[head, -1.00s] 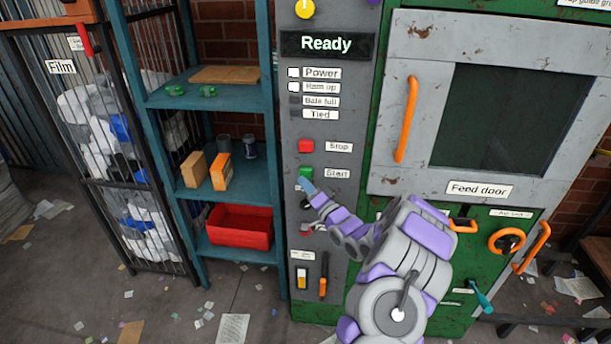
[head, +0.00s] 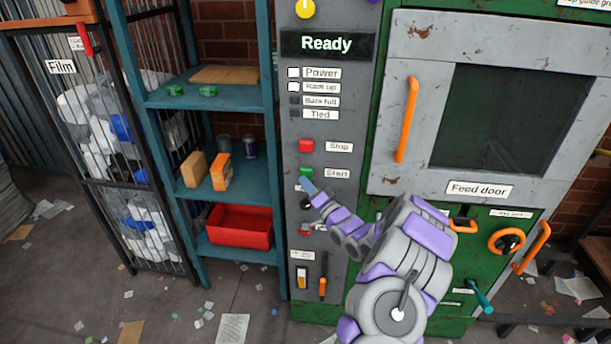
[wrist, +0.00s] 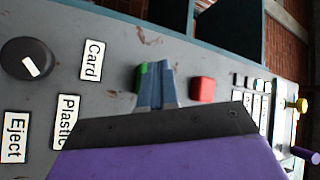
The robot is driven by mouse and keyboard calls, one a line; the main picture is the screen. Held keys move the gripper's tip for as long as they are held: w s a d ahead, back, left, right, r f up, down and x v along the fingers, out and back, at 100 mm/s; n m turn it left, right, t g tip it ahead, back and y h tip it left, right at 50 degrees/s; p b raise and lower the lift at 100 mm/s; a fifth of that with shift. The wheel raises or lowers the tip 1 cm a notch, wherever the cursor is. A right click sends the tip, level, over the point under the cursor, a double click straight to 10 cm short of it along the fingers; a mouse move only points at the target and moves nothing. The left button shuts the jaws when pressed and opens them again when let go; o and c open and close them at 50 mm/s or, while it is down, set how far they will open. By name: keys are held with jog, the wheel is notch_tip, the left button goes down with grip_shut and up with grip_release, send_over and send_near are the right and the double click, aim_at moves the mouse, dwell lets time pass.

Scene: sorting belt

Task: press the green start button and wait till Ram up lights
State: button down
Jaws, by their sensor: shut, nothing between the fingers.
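The green start button (head: 306,172) is on the grey control panel (head: 345,220), left of the "Start" label (head: 337,173). In the wrist view the green button (wrist: 142,75) is partly hidden behind the fingers. My gripper (head: 307,185) is shut and empty, its blue fingertips just below the button in the head view; I cannot tell whether they touch it. The wrist view shows the closed fingers (wrist: 157,85) too. The Ram up lamp (head: 294,87) is white, like the Power lamp (head: 294,73). The display (head: 327,44) reads "Ready".
The red stop button (head: 306,146) is just above the start button. Bale full (head: 295,101) and Tied (head: 295,114) lamps are dark. A black knob (wrist: 27,65) sits on the same panel. The feed door (head: 405,120) is at right, a teal shelf (head: 215,98) at left.

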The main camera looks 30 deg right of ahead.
jog(key=shift+d, duration=0.1)
jog(key=shift+w+d+p, duration=0.2)
jog(key=shift+w+p, duration=0.1)
jog(key=shift+p, duration=0.05)
